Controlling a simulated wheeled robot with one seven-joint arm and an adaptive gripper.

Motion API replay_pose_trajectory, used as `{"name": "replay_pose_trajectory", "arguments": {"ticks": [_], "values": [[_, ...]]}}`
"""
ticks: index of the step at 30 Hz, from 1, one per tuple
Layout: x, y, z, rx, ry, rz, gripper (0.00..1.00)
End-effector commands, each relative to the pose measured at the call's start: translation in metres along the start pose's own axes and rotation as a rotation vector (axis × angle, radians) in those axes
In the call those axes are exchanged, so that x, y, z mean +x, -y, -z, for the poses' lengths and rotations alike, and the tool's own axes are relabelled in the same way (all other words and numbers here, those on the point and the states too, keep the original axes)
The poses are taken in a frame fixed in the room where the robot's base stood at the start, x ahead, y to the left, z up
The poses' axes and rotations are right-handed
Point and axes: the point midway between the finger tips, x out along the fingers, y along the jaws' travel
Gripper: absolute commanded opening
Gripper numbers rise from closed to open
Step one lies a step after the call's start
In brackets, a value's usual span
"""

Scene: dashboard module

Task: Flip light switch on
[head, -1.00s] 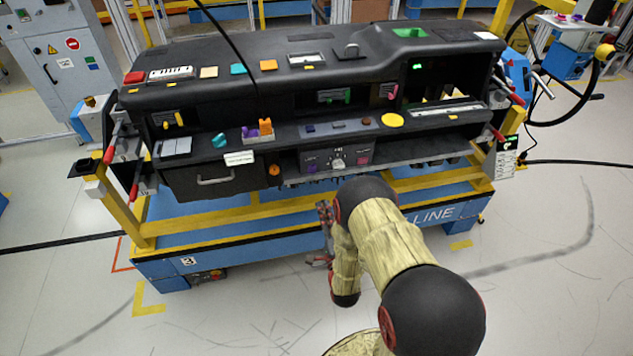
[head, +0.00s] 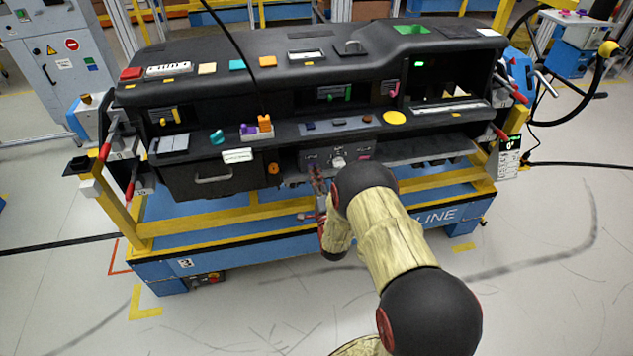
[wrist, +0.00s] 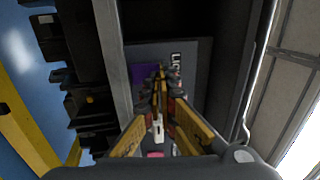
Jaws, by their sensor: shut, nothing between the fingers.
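The dark control panel (head: 325,157) sits in the lower front of the dashboard. It has a purple patch (wrist: 140,74), lettering starting "LIG" (wrist: 176,62) and a pink patch (wrist: 155,155). A small white lever-like part (wrist: 158,128) shows between my fingers in the wrist view; a light-coloured control (head: 338,162) also shows mid-panel in the head view. I cannot tell for sure which part is the light switch, or its position. My gripper (wrist: 160,78) is shut and empty, its tips in front of the panel by the purple patch. Contact is unclear. In the head view my gripper (head: 315,178) is partly hidden by my arm.
A drawer with a handle (head: 214,179) lies left of the panel, with an orange knob (head: 273,169) between. The dashboard shelf (head: 290,132) overhangs above. A yellow frame rail (head: 230,218) runs below. Open floor lies in front.

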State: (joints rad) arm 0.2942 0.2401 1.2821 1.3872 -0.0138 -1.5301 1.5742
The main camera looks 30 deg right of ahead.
Motion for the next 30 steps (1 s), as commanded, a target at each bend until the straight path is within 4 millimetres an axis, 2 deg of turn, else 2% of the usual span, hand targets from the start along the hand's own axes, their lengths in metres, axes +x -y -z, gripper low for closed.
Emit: {"name": "replay_pose_trajectory", "arguments": {"ticks": [11, 17, 21, 30], "values": [[0.002, 0.001, 0.000, 0.000, 0.000, -0.004, 0.00], [0.012, 0.010, 0.000, 0.000, 0.000, -0.091, 0.00], [0.010, 0.003, 0.000, 0.000, 0.000, -0.107, 0.00], [0.014, 0.004, -0.002, 0.000, 0.001, -0.105, 0.00]]}}
